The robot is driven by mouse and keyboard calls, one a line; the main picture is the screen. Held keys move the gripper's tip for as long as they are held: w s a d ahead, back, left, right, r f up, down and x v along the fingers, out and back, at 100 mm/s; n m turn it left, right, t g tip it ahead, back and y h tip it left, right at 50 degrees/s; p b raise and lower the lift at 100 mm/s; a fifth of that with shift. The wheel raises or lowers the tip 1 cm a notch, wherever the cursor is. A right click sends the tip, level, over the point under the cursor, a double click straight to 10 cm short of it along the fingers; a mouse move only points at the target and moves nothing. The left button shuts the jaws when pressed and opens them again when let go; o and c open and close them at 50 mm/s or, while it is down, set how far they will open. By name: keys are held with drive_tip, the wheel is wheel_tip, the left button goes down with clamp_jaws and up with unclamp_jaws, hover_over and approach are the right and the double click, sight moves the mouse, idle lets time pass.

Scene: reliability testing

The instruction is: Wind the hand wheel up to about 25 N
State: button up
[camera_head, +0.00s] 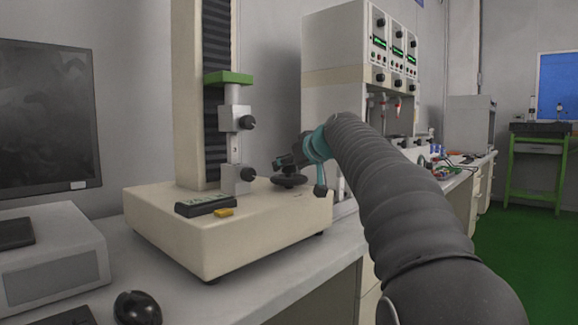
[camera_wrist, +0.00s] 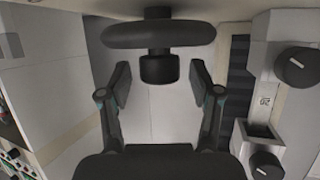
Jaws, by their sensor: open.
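The black hand wheel (camera_head: 289,181) sits low beside the column of the cream test stand (camera_head: 250,236), over its base. In the wrist view the wheel (camera_wrist: 158,33) is a wide dark disc at the top, with a narrower black hub (camera_wrist: 158,70) below it. My gripper (camera_head: 284,162) is at the wheel in the head view. In the wrist view my gripper (camera_wrist: 159,78) is open, one finger on each side of the hub, with visible gaps on both sides. A dark handset with a display (camera_head: 206,205) lies on the base; its reading is too small to make out.
Two clamps with black knobs, an upper (camera_head: 236,121) and a lower (camera_head: 238,178), stand left of the wheel. A green plate (camera_head: 228,78) is above them. A yellow piece (camera_head: 223,212) lies by the handset.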

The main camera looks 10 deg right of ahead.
drive_tip(key=v, duration=1.1)
drive_tip(key=shift+s, duration=0.2)
